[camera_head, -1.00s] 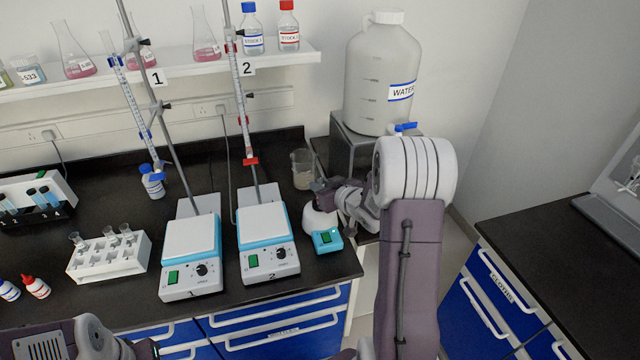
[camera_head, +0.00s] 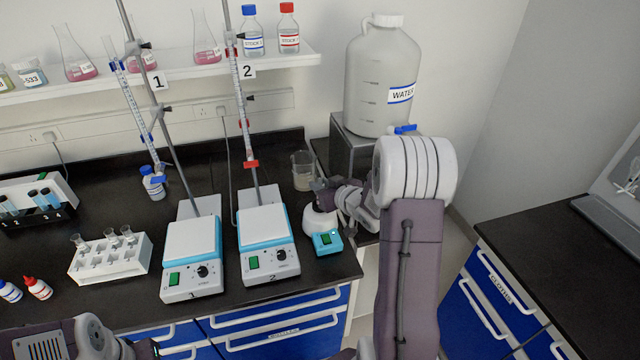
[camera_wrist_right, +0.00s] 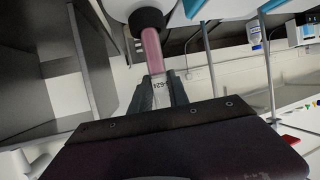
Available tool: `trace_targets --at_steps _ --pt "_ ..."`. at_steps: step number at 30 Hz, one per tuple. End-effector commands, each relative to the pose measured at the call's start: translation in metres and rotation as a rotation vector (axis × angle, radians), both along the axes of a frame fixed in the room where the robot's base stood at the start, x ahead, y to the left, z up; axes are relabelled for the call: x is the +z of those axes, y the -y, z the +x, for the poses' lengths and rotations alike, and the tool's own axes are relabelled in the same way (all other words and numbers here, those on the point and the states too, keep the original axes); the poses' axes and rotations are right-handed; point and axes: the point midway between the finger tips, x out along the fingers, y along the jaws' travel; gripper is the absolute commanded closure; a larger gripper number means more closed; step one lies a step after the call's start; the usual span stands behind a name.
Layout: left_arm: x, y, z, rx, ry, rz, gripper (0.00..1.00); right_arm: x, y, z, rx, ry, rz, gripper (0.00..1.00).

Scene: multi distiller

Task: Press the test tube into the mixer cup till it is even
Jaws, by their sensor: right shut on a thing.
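My right gripper (camera_wrist_right: 158,92) is shut on a test tube (camera_wrist_right: 152,52) with pink liquid and a white label. In the right wrist view the tube's far end meets the dark mixer cup (camera_wrist_right: 148,20); how deep it sits is hard to tell. In the head view my right gripper (camera_head: 322,190) is just above the mixer, and the tube is hidden there.
Hotplate 2 (camera_head: 266,262) and its burette stand are left of the mixer. A beaker (camera_head: 303,170) stands behind it, and the large water jug (camera_head: 382,80) is on a raised stand (camera_head: 352,158). A white tube rack (camera_head: 110,258) is further left. The bench edge is close in front.

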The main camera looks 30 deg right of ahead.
Motion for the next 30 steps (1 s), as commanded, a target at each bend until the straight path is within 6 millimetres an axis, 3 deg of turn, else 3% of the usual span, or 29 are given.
trace_targets --at_steps 1,16,30 --pt "0.010 0.000 0.000 0.000 0.000 0.000 1.00 0.011 0.000 0.000 0.000 0.001 0.000 1.00" --pt "0.057 0.000 0.000 0.000 0.000 0.000 1.00 0.061 0.000 0.000 0.000 0.002 -0.001 1.00" --pt "0.057 0.000 0.000 0.000 0.000 0.000 1.00 0.061 0.000 0.000 0.000 0.002 -0.001 1.00"
